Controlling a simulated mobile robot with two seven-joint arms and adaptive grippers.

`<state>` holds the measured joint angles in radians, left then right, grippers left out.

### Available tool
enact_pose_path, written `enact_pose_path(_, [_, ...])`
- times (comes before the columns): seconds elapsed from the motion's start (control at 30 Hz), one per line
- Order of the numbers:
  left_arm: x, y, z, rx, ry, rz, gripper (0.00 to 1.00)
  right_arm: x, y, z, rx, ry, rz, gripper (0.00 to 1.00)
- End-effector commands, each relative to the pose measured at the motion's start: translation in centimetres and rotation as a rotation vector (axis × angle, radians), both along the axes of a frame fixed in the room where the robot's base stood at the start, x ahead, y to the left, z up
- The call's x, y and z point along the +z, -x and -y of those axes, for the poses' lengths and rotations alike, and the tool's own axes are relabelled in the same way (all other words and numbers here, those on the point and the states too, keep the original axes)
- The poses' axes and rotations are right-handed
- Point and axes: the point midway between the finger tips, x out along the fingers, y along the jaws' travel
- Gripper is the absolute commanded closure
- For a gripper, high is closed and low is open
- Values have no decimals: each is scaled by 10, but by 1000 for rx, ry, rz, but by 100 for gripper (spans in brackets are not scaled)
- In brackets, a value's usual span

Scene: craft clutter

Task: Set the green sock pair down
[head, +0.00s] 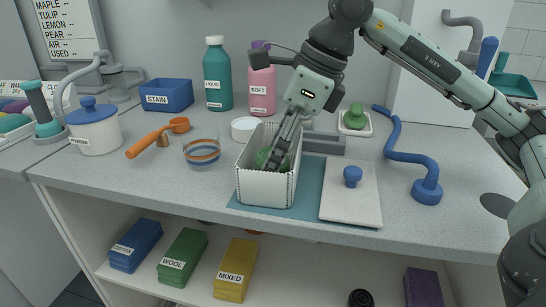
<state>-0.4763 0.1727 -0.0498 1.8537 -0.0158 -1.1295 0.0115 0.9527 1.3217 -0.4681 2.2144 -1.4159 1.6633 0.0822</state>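The green sock pair appears to be the green thing (262,158) low inside a white, perforated-looking basket (264,188) on the counter. Only a small part of it shows, between the basket wall and my fingers. My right gripper (276,162) reaches down into the basket from above, its fingers dark and close together, beside or around the green thing. The basket's front wall and the fingers hide the contact, so I cannot tell if it is gripped. My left gripper is not in view.
The basket stands on a teal mat (308,196), beside a white board with a blue knob (352,177). A banded glass bowl (202,153) and orange scoop (155,140) lie left. A blue bent pipe (408,157) lies right. Bottles stand behind. The front-left counter is clear.

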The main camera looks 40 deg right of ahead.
Motion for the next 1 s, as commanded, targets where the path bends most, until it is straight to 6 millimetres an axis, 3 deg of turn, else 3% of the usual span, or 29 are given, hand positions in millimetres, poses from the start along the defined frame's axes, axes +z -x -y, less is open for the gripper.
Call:
enact_pose_path(0.2, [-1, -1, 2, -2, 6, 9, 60, 47, 13, 13, -1, -1, 6, 29])
enact_pose_path(0.5, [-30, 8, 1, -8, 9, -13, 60, 93, 27, 26, -1, -1, 2, 29])
enact_pose_path(1.0, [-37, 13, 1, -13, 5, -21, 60, 101, 31, 29, 0, 1, -1, 29])
